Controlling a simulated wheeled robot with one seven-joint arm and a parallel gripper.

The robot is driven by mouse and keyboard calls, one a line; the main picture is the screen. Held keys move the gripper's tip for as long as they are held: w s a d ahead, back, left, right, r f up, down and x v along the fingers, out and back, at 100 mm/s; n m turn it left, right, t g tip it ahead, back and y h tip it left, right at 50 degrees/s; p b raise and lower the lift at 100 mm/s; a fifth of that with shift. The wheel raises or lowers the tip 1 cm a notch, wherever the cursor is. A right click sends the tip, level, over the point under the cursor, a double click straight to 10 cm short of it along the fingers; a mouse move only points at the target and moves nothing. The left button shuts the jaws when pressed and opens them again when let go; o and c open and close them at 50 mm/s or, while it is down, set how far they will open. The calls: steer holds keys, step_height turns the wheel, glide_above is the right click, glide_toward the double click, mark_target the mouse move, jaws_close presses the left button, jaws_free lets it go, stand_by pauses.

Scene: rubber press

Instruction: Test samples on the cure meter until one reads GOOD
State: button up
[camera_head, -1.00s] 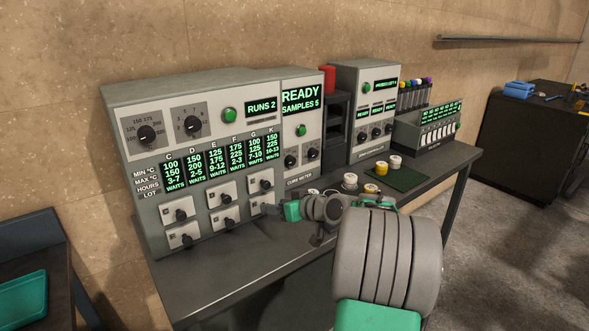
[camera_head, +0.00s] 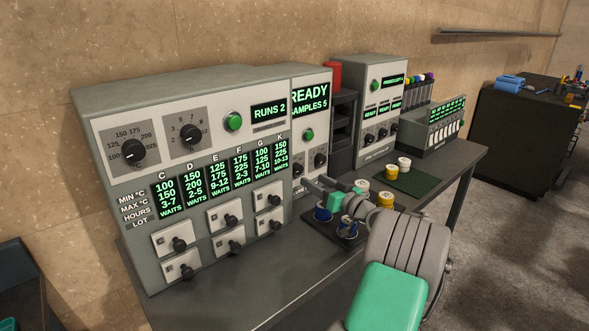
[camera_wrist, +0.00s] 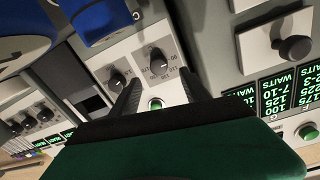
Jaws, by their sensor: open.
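The cure meter (camera_head: 311,148) is the narrow grey panel right of the big cabinet; its screen (camera_head: 310,99) reads READY, SAMPLES 5. Below are a green button (camera_head: 309,135) and two knobs. My gripper (camera_head: 308,182) is open and empty in front of the panel's lower part. In the wrist view its two fingers (camera_wrist: 160,82) point at the panel, with the green button (camera_wrist: 155,103) showing between them.
The big cabinet (camera_head: 110,200) with knobs shows RUNS 2 and several WAITS columns. A green mat (camera_head: 420,180) lies farther right, with a yellow cup (camera_head: 391,171) and a white cup (camera_head: 404,163) at its edge. Another cabinet (camera_head: 375,75) stands behind. The bench front is bare.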

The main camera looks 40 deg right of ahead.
mark_target(300, 171)
steer(key=w, duration=0.2)
steer(key=w+p, duration=0.1)
steer(key=w, duration=0.4)
steer(key=shift+d, duration=0.25)
steer(key=shift+c, duration=0.3)
